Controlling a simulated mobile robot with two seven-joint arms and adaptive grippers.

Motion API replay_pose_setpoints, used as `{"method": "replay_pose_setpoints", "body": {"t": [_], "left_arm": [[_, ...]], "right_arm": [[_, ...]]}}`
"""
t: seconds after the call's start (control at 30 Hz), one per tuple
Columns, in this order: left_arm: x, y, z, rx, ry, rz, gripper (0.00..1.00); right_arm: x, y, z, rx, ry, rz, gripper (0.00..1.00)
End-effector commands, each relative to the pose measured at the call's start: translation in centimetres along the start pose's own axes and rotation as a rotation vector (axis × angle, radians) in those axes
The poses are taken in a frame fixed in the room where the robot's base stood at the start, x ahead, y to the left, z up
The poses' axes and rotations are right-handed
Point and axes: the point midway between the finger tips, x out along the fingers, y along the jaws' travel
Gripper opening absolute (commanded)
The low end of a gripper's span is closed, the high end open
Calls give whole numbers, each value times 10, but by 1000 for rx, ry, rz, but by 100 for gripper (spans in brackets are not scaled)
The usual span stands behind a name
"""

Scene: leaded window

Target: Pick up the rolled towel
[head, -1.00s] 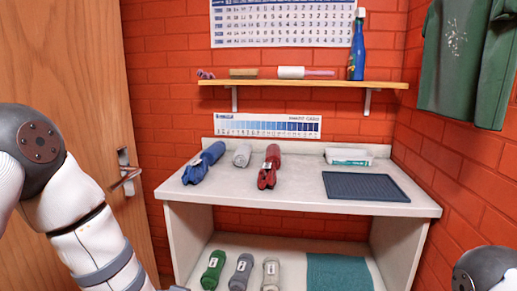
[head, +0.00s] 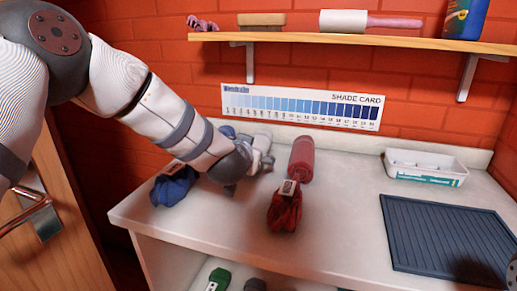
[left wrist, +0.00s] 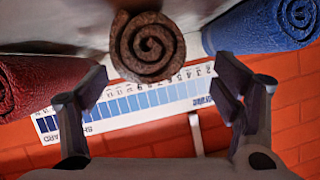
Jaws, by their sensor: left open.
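A rolled towel (left wrist: 147,47) shows its spiral end in the left wrist view, brownish in shadow, at top centre. My left gripper (left wrist: 163,70) is open, its fingers apart on either side of the spiral end, with gaps to both sides. The blue roll (left wrist: 262,22) and the red roll (left wrist: 45,82) flank the spiral in the left wrist view.
The counter (head: 340,215) also bears a white tray (head: 425,168) and a dark ribbed mat (head: 450,240) at right. A wooden shelf (head: 350,41) with brush and roller hangs above. A shade card (head: 300,106) is on the wall.

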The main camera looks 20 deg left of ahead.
Motion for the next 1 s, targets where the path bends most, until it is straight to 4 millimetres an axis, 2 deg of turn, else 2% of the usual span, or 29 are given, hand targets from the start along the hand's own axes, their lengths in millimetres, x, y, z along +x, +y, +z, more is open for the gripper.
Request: {"method": "replay_pose_setpoints", "body": {"t": [0.03, 0.13, 0.33, 0.43, 0.63, 0.87, 1.0], "left_arm": [[9, 1, 5, 0, -6, 0, 82], [20, 2, 3, 0, -4, 0, 82], [58, 9, 1, -1, -5, 0, 82], [65, 8, -2, 0, -2, 1, 82], [64, 7, -6, 0, 3, 0, 82], [64, 7, -6, 0, 2, 0, 30], [64, 7, -6, 0, 2, 0, 28]], "right_arm": [[5, 0, 2, 0, -13, 0, 40], [8, 0, 4, 0, -21, 1, 40], [21, 1, 12, -1, -58, 3, 40], [23, 1, 13, -1, -64, 3, 40], [22, 1, 12, -1, -60, 3, 40], [22, 1, 12, -1, -59, 3, 40], [22, 1, 12, -1, -59, 3, 40]]}}
